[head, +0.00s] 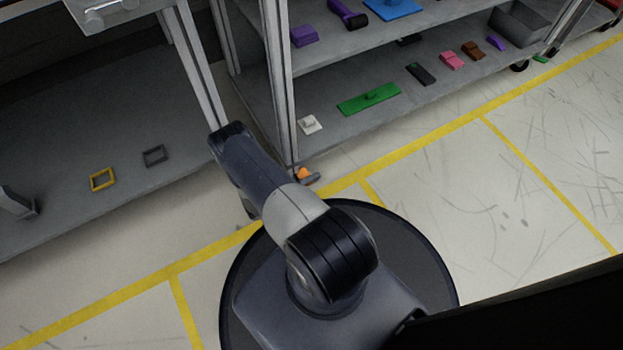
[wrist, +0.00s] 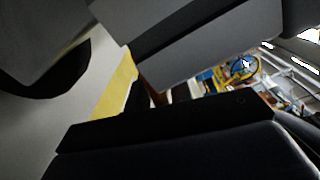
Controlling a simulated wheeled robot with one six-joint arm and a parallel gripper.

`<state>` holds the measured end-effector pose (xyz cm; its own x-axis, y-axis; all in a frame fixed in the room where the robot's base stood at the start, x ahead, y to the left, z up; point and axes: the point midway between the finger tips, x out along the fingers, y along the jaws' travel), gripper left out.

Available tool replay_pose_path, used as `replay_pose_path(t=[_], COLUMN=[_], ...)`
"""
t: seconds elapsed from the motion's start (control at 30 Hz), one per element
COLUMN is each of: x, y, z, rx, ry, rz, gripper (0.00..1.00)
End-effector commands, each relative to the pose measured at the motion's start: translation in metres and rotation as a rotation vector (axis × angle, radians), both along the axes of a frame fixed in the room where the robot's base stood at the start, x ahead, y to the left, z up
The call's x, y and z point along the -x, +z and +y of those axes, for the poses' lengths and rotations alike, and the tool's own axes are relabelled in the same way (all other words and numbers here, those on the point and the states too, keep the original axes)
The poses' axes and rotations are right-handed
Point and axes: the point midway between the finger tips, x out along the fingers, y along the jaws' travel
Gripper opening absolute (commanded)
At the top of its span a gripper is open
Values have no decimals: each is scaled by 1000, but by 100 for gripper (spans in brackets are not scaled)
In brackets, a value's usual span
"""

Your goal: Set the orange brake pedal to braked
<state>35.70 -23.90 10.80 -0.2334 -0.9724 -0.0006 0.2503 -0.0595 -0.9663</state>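The orange brake pedal (head: 303,173) shows small in the head view, on a dark caster at the foot of the shelving unit's near corner post, just beyond my arm. It is too small to tell whether it is up or pressed down. My arm rises from my round base and bends at its far end near the post, left of the pedal. My gripper cannot be made out in the head view. In the wrist view, large dark and grey shapes fill the foreground, and I cannot tell finger positions. No pedal shows there.
The shelving unit's lower shelf (head: 333,119) holds a green plate (head: 368,99), a white block (head: 310,124) and several small parts. A left-hand shelf holds a yellow frame (head: 103,179) and a grey frame (head: 154,155). Open floor with yellow lines (head: 440,134) lies to the right.

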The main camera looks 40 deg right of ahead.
Motion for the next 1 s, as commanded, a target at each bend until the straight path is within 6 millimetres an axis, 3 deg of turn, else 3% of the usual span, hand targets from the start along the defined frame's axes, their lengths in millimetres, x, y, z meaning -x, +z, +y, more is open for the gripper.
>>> replay_pose_path(t=[0.1, 0.47, 1.0], x=[0, -3, -23], y=[0, 1, 0], z=[0, 9, 94], rx=[0, 1, 1], ry=[0, 2, 3], rz=[0, 0, -1], gripper=[29, 29, 29])
